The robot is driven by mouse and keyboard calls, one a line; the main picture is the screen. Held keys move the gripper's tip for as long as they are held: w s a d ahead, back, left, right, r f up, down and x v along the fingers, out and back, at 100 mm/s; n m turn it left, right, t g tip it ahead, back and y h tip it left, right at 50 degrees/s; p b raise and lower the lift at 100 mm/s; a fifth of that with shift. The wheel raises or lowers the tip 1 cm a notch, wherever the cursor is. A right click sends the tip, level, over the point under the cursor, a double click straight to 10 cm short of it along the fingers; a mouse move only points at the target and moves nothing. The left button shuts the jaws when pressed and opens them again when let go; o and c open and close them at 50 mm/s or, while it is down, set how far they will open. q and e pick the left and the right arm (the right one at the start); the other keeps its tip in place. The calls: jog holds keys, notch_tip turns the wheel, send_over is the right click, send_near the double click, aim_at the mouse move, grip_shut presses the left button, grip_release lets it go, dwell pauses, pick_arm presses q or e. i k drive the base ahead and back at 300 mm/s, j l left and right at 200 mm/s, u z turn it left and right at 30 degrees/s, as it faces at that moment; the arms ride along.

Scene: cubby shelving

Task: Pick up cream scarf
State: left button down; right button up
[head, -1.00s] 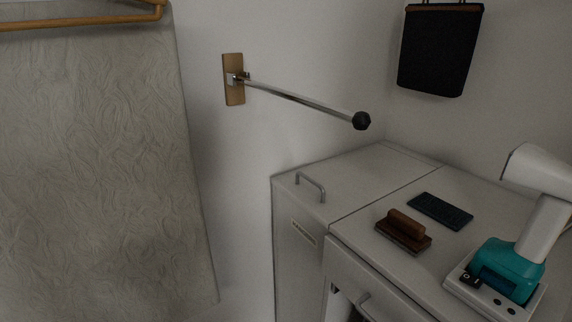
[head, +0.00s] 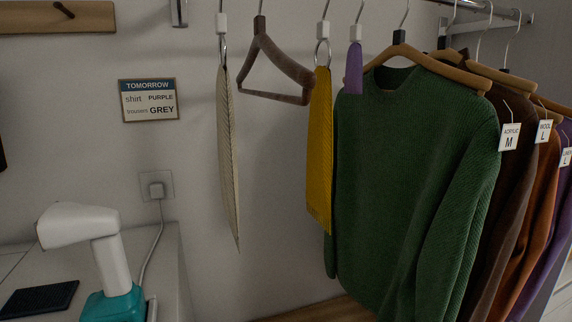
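The cream scarf (head: 228,150) hangs in the head view, left of centre, from a ring and white clip on a hook at the rail. It is narrow, hangs straight down and tapers to a point at the bottom. A brown empty hanger (head: 275,70) is just to its right, with a mustard yellow scarf (head: 319,150) beyond. Neither of my grippers shows in the head view.
A rail (head: 400,2) holds a green sweater (head: 415,180) and several other garments at right. A sign (head: 149,100) is on the wall. A white and teal steamer-like device (head: 108,262) stands on a white cabinet at lower left.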

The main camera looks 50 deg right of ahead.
aim_at(225, 116)
jog(key=z, duration=1.3)
